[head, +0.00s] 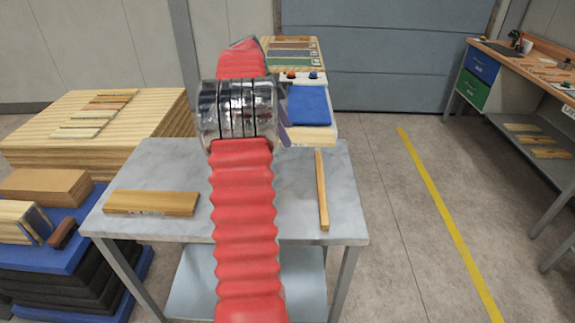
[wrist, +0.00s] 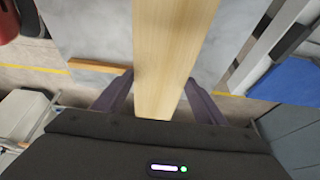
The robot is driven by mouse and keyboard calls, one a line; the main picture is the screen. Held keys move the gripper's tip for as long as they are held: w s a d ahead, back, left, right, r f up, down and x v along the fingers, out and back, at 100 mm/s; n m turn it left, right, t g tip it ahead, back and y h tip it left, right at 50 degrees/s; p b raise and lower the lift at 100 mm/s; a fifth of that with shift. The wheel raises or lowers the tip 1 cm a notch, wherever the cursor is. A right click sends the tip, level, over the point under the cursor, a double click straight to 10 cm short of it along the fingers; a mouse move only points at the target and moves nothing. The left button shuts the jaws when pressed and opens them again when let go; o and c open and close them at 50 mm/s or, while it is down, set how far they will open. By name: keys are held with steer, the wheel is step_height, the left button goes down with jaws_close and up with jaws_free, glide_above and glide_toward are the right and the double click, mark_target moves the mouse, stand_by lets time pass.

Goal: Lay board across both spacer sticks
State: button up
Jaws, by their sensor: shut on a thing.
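A pale wooden board (wrist: 170,45) is between the two purple fingers of my gripper (wrist: 160,98) in the wrist view, and the gripper is shut on it. The board runs up out of that picture. One thin spacer stick (head: 322,190) lies lengthwise on the right part of the grey table (head: 300,220). A wooden strip (wrist: 97,67) shows left of the fingers in the wrist view, perhaps the same stick. I cannot make out a second spacer stick.
A short wooden piece (head: 150,203) lies on the table's left. A machine with a blue panel (head: 308,105) stands behind the table. Wooden stock (head: 80,130) is stacked at left. A workbench (head: 540,80) stands at far right. The floor between is clear.

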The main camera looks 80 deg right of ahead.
steer(key=shift+f, duration=0.1)
steer(key=shift+f, duration=3.05)
steer(key=shift+f, duration=0.1)
steer(key=shift+f, duration=1.75)
steer(key=o, duration=1.3)
steer(key=shift+f, duration=0.1)
